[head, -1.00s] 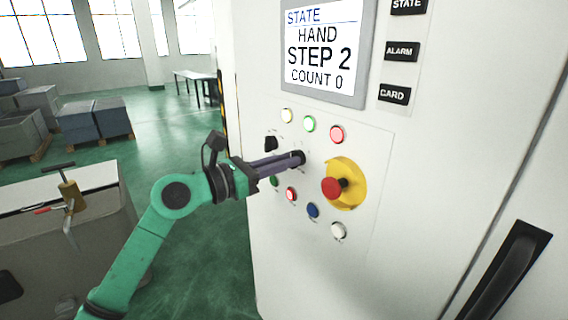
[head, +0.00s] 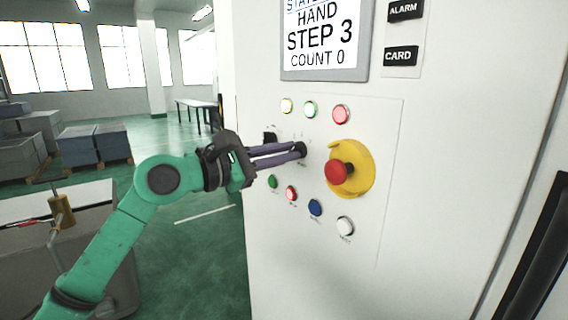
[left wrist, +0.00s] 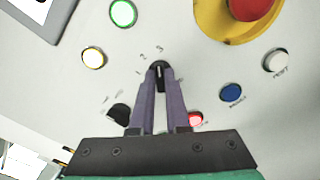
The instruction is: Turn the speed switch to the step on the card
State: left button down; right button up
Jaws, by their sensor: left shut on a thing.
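The speed switch (left wrist: 160,72) is a small black knob on the white panel, with numbers printed round it in the left wrist view. My left gripper (head: 300,150) reaches in from the left with its purple fingers shut on this knob; the fingers also show in the left wrist view (left wrist: 160,90). The screen (head: 322,42) above reads HAND, STEP 3, COUNT 0. The CARD label (head: 400,56) is at the upper right; no step number on a card can be read. My right gripper is not in view.
A red emergency stop (head: 337,172) on a yellow base sits just right of the knob. A second black knob (left wrist: 118,114) is close on the left. Lamps (head: 310,109) are above and coloured buttons (head: 315,207) below. A black handle (head: 535,260) is at the lower right.

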pick_arm(q)
jog(key=shift+m, duration=0.4)
jog(key=c, duration=0.9)
grip_release()
jog(key=b+v, duration=0.5)
jog(key=v, duration=0.9)
jog(key=shift+s+a, duration=0.25)
jog(key=shift+r, duration=0.1)
